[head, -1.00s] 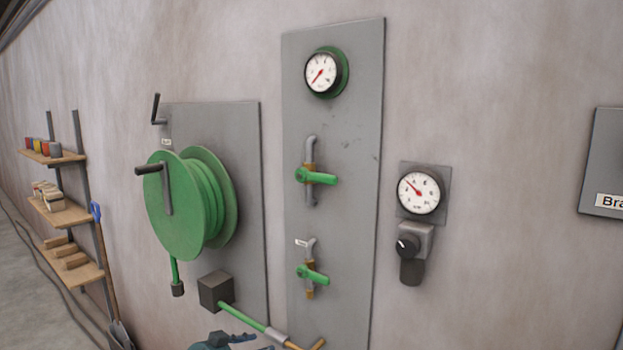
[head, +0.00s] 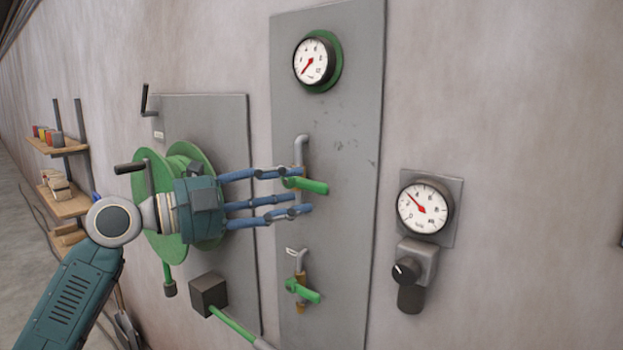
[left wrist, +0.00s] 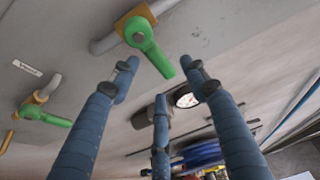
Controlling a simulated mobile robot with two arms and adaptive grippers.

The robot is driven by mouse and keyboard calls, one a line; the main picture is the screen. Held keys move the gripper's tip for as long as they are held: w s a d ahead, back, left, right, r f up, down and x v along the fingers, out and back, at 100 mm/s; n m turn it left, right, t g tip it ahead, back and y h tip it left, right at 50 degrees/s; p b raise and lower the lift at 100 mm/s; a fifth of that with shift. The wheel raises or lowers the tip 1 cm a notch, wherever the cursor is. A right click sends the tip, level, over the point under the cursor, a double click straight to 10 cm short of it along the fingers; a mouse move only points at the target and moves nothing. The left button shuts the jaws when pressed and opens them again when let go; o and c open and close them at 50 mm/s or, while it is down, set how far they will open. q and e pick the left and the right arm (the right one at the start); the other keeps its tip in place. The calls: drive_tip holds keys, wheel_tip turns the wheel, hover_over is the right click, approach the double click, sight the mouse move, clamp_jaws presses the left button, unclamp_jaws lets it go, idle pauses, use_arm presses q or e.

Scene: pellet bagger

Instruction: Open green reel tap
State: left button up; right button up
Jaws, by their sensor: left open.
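Two taps with green lever handles sit on a tall grey wall panel (head: 340,110). The upper tap (head: 312,187) has its handle pointing right across its grey pipe. The lower tap (head: 303,291) has its handle pointing right and slightly down. My left gripper (head: 298,193) is open, its blue fingers reaching from the left around the upper handle. In the left wrist view the upper handle (left wrist: 150,45) lies just ahead between the fingertips; contact cannot be told. The lower tap (left wrist: 45,116) shows at the left. My right gripper is not in view.
A green hose reel (head: 150,235) on its own plate is partly hidden behind my left gripper. A round gauge (head: 316,61) is above the taps. Another gauge (head: 424,208) with a black knob (head: 406,270) is to the right. Shelves (head: 68,205) stand at the far left.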

sight(309, 191)
use_arm(q)
drive_tip(key=p+x, duration=0.1)
drive_tip(key=x, duration=0.4)
drive_tip(key=shift+w+p, duration=0.1)
drive_tip(key=shift+p, duration=0.3)
drive_tip(key=shift+f, duration=0.1)
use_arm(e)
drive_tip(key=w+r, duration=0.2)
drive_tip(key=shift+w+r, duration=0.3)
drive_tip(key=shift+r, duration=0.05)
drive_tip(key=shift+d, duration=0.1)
use_arm(q)
clamp_jaws()
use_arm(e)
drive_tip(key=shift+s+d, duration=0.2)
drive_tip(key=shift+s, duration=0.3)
